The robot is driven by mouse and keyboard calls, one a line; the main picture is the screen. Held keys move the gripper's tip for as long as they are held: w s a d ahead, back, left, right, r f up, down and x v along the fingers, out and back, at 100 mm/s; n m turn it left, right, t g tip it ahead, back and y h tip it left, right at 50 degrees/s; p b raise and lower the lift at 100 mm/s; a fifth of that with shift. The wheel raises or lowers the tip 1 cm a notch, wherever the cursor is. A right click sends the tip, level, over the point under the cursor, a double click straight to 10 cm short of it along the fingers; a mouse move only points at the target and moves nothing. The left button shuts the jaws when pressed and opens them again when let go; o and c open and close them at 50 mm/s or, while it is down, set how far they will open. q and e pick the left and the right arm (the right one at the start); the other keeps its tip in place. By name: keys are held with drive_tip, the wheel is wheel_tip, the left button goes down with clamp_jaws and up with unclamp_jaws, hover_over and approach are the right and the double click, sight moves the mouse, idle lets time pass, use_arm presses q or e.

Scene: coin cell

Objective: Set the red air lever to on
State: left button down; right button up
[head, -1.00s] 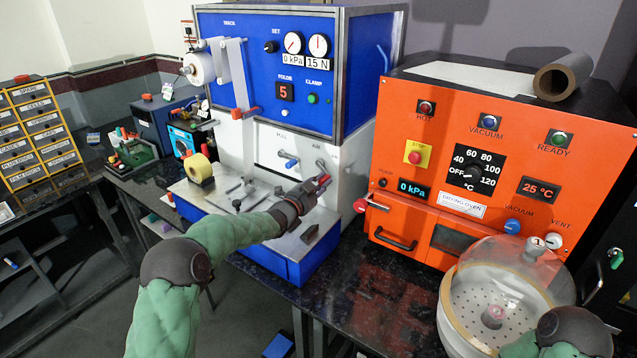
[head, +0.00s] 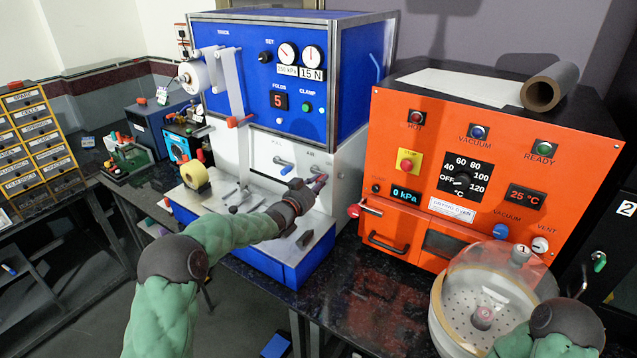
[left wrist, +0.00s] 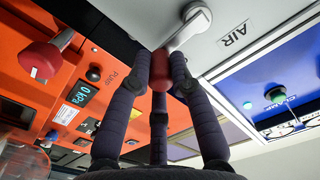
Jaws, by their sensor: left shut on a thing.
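The red air lever has a silver arm (left wrist: 185,32) that runs from its pivot beside the "AIR" label down to a red handle (left wrist: 160,70) in the left wrist view. My left gripper (left wrist: 155,75) is shut on that handle, with its dark fingers around it. In the head view my left gripper (head: 318,184) is at the white front panel of the blue machine (head: 345,75), below "AIR". It hides most of the lever there. The left gauge (head: 287,53) above reads about 150 kPa. My right gripper is not in view; only my right arm shows at bottom right.
The orange drying oven (head: 400,130) stands right of the blue machine, with a red knob (left wrist: 40,60) near my left gripper. A glass-domed chamber (head: 487,272) is in front of it.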

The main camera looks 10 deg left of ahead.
use_arm(q)
drive_tip(key=shift+r, duration=0.1)
idle(0.3)
drive_tip(key=c, duration=1.1)
unclamp_jaws()
drive_tip(key=v, duration=1.2)
